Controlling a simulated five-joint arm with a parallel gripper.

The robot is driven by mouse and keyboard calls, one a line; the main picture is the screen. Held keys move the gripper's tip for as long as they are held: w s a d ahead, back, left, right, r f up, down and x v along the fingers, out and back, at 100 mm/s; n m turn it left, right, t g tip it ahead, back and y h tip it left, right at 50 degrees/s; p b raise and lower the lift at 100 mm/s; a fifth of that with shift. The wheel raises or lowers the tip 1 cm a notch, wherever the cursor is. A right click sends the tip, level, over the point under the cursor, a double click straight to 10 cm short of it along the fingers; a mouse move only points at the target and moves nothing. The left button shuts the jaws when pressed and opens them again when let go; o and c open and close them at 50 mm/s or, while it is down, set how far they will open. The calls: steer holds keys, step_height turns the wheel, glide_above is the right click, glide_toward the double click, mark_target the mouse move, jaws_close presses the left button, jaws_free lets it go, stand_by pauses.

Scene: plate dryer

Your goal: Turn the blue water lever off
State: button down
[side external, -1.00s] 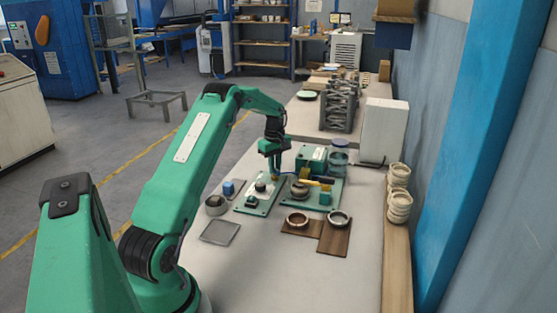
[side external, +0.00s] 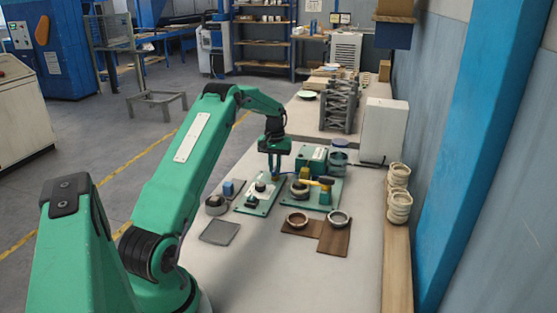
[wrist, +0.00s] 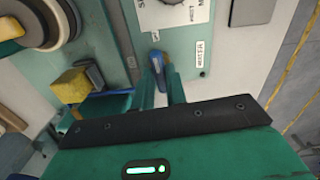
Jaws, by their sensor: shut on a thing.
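My gripper (wrist: 160,92) is shut on the blue water lever (wrist: 158,63), with one green finger on each side of it in the wrist view. The lever stands on a green panel beside a small plate (wrist: 200,53) that seems to read WATER. A white dial plate (wrist: 182,14) is just above the lever. In the side external view my gripper (side external: 276,168) is over the far end of the left green panel (side external: 254,206); the lever is too small there to tell its angle.
A yellow block (wrist: 70,86) and round rings (wrist: 42,25) are left of the lever. The right green panel (side external: 326,203) is close by, with a yellow-and-black handle (side external: 318,182). Brown boards (side external: 333,240) lie in front. The table's near part is clear.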

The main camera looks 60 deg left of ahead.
mark_target(275, 169)
steer(key=shift+r+m, duration=0.1)
steer(key=shift+m, duration=0.4)
steer(key=c, duration=1.4)
jaws_free()
steer(key=shift+c, duration=0.2)
steer(key=shift+r, duration=3.9)
steer(key=shift+d, duration=0.1)
